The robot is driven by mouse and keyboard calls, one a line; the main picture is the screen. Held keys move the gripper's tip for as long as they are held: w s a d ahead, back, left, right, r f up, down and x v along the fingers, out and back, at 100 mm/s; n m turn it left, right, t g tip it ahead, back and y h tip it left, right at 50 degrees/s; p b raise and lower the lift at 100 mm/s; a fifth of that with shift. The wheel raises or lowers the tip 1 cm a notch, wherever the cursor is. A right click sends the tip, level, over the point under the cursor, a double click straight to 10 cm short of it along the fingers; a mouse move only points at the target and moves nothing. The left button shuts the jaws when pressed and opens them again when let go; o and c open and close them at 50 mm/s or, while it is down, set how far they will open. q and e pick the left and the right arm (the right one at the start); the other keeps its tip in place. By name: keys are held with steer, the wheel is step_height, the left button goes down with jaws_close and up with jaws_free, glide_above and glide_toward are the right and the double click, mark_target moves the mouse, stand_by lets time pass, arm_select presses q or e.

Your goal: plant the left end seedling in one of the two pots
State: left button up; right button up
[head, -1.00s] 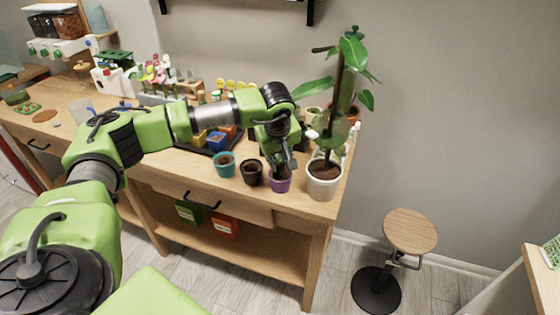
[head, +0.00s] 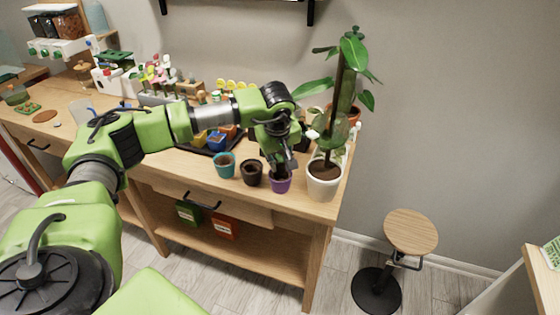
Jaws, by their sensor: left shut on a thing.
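My left gripper (head: 280,166) points down over the purple pot (head: 281,185), its fingertips at or just inside the rim. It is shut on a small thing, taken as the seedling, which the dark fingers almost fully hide. I cannot tell whether it touches the soil. A dark brown pot (head: 252,173) stands just left of the purple one, and a teal pot (head: 224,166) with soil stands left of that. My right gripper is not in view.
A white pot (head: 323,183) with a tall leafy plant stands close right of the purple pot. A dark tray with a blue pot (head: 216,141) and others lies behind. The wooden table's front edge (head: 262,204) is near. A stool (head: 410,231) stands right.

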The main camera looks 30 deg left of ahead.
mark_target(280, 164)
arm_select(q)
steer(key=shift+f+b, duration=0.9)
steer(key=shift+f, duration=0.3)
steer(key=shift+c, duration=0.2)
steer(key=o, duration=0.8)
steer(key=shift+o, duration=0.2)
steer(key=o, duration=0.4)
steer(key=shift+r+p, duration=2.15)
steer(key=shift+r, duration=1.4)
